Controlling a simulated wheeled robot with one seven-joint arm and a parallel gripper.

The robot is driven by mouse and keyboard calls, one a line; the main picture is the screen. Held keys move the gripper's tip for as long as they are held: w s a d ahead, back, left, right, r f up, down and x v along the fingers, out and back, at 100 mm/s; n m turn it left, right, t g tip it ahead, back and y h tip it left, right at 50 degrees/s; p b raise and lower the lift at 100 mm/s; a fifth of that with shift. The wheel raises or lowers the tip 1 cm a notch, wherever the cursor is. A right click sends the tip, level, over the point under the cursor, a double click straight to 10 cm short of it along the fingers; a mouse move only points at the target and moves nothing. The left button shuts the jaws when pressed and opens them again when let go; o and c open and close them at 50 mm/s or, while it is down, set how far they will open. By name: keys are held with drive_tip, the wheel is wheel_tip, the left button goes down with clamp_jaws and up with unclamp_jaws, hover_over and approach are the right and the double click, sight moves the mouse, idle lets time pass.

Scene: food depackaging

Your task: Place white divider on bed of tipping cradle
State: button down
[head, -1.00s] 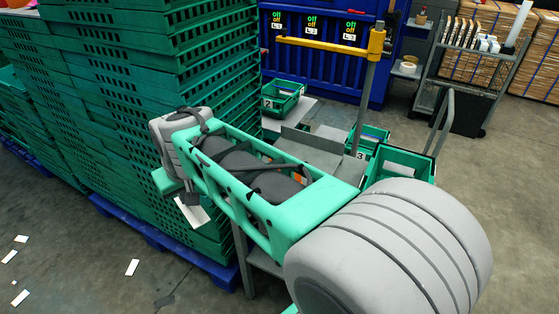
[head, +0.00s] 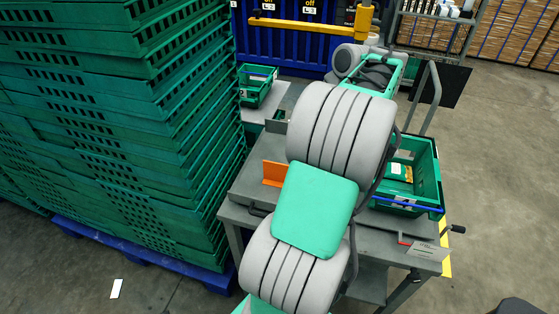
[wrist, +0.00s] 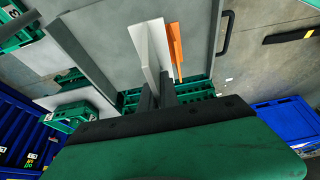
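In the wrist view, my gripper (wrist: 157,92) points away from the camera with its dark fingers close together. The white divider (wrist: 150,45), a thin angled plate, sits between the fingertips and looks gripped. An orange divider (wrist: 175,48) shows just beside it; in the head view it stands upright on the grey cart top (head: 240,190). The grey tipping cradle appears to be the broad panel (wrist: 85,40) left of the white divider. In the head view, my arm hides the gripper, the white divider and most of the cradle. I cannot tell whether the divider touches any surface.
Tall stacks of green crates (head: 130,120) stand close at the left. Another green bin (head: 258,85) sits behind. A yellow bar (head: 310,27) crosses above the far end.

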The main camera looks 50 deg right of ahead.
drive_tip(key=w+d+f+p, duration=0.1)
drive_tip(key=w+d+f, duration=0.1)
drive_tip(key=w+f, duration=0.1)
drive_tip(key=w+d+f+p, duration=0.1)
drive_tip(key=w+d+f, duration=0.2)
drive_tip(key=w, duration=0.1)
drive_tip(key=w+d+f+p, duration=0.1)
drive_tip(key=w+d+f, duration=0.2)
drive_tip(key=shift+w+d+f, duration=0.25)
drive_tip(key=shift+w+f, duration=0.1)
drive_tip(key=shift+f, duration=0.05)
wheel_tip(320, 180, down, 3)
drive_tip(key=shift+r+p, duration=0.2)
drive_tip(key=shift+p, duration=0.1)
drive_tip(key=shift+f, duration=0.5)
drive_tip(key=c, duration=1.6)
unclamp_jaws()
drive_tip(key=shift+r, duration=0.1)
